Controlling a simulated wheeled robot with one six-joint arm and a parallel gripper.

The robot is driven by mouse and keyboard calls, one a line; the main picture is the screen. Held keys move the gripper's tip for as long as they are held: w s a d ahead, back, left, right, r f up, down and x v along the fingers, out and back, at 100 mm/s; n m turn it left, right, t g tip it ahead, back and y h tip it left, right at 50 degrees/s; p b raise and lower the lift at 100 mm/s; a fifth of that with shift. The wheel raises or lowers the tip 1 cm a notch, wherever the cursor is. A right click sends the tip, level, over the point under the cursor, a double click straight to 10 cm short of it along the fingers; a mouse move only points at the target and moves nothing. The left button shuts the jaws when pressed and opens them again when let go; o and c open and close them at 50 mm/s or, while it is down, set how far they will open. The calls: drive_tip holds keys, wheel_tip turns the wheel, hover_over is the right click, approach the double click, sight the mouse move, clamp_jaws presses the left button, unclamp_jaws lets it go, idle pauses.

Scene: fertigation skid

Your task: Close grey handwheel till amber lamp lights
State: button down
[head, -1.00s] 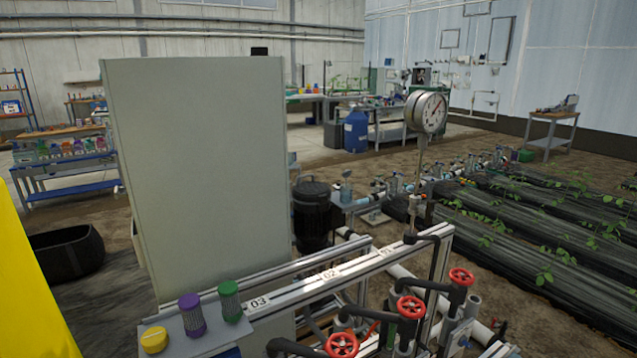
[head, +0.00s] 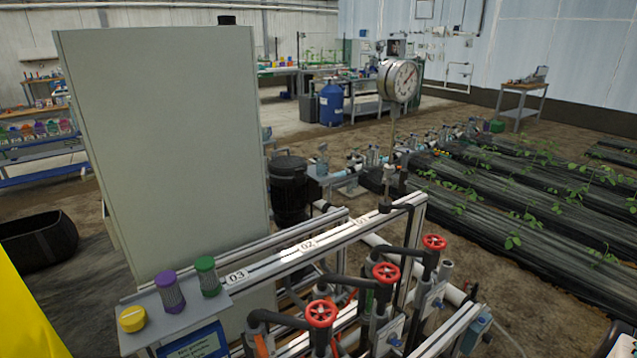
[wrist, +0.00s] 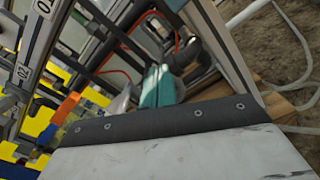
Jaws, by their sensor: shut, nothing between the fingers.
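Three red handwheels stand on the pipe skid in the head view: a front one (head: 320,313), a middle one (head: 386,272) and a far one (head: 434,242). I make out no grey handwheel and no amber lamp in either view. My gripper (wrist: 170,118) fills the bottom of the wrist view as a pale block with a dark screwed edge. It is shut and empty, with the skid's rails and pipes beyond it. I cannot make out my gripper in the head view.
A tall grey cabinet (head: 165,150) stands behind the skid's left end. A shelf there holds yellow (head: 131,318), purple (head: 170,290) and green (head: 207,276) capped items. A round gauge (head: 398,80) rises behind the rail marked 01 to 03. Planted beds (head: 540,200) lie right.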

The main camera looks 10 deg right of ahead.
drive_tip(key=v, duration=0.3)
drive_tip(key=shift+s+d, duration=0.15)
drive_tip(key=shift+s, duration=0.1)
idle(2.7)
